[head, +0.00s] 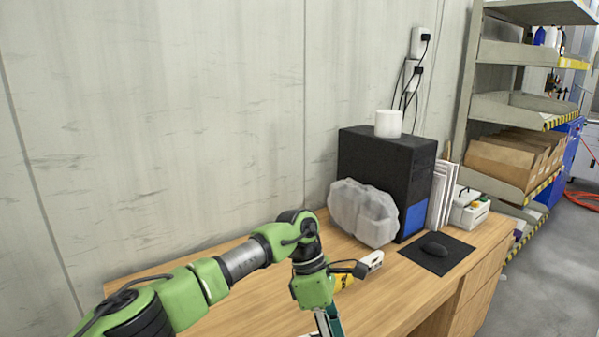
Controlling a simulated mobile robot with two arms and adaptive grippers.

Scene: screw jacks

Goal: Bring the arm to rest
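My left arm, green with grey joints, reaches in from the lower left over the wooden desk (405,285). Its wrist bends down in front of the desk top. The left gripper (328,322) points down and is cut off by the bottom edge of the head view. Its fingertips are out of sight, so I cannot tell whether it is open or shut or holds anything. My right arm and gripper are not in view.
Behind the wrist lies a small yellow and white item (374,260), partly hidden. A translucent lumpy package (362,212) leans by a black computer tower (385,165) topped by a white cylinder (388,123). A mouse pad (430,258) lies right. Shelves (505,105) stand beyond.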

